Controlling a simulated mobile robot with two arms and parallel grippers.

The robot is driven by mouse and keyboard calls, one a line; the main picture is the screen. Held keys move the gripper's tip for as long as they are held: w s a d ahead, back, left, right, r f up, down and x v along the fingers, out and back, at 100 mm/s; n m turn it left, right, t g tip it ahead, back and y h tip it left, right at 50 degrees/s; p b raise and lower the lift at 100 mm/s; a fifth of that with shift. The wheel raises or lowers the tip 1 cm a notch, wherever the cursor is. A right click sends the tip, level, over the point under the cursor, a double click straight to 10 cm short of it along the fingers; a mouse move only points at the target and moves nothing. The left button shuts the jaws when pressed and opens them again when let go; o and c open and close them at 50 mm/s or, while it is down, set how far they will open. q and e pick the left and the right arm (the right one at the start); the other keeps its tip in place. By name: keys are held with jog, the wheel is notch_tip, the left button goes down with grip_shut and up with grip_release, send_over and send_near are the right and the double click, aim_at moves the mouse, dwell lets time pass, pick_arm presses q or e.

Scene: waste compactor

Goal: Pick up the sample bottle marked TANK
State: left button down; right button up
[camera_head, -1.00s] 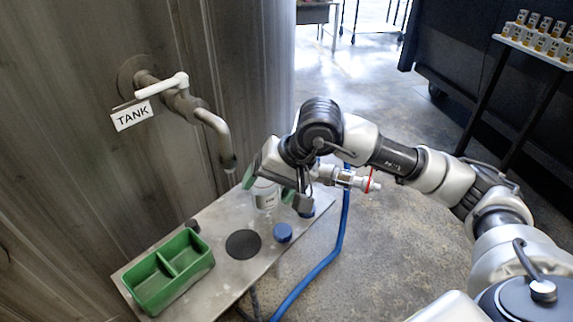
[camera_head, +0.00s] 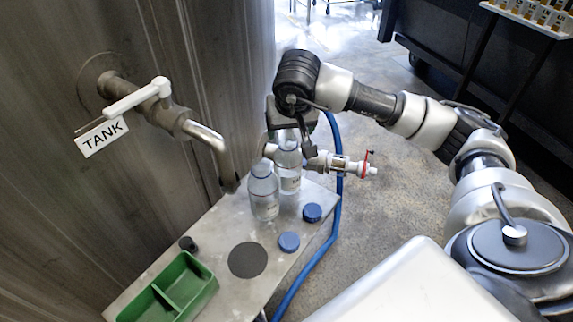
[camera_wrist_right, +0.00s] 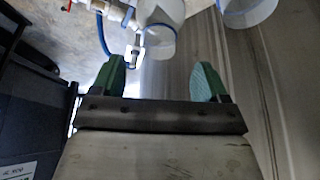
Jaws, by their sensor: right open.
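Two clear bottles with white labels stand upright and uncapped on the metal shelf (camera_head: 215,235). The nearer bottle (camera_head: 263,197) is to the left of the farther bottle (camera_head: 289,172); the label writing is too small to read. My right gripper is above and behind the farther bottle in the head view, its fingertips hidden there. In the wrist view the right gripper (camera_wrist_right: 160,80) is open and empty, its green-padded fingers apart. Two clear bottles (camera_wrist_right: 162,15) show beyond them at the top edge, partly cut off. My left gripper is not in view.
A tap with a TANK sign (camera_head: 102,136) juts from the metal wall over the shelf. Two blue caps (camera_head: 289,242), a black disc (camera_head: 247,260) and a green divided tray (camera_head: 170,290) are on the shelf. A valve (camera_head: 345,166) with a blue hose is beside the bottles.

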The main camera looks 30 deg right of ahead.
aim_at(288, 138)
jog(key=shift+w+d+f, duration=0.1)
jog(key=shift+f, duration=0.3)
jog(key=shift+w+f, duration=0.15)
jog(key=shift+f, duration=0.15)
jog(key=x, duration=0.5)
jog(key=shift+d+r, duration=0.1)
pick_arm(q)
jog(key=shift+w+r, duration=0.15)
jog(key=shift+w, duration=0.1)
pick_arm(e)
jog(key=c, duration=1.2)
jog(key=shift+r, duration=0.1)
jog(key=shift+c, duration=0.2)
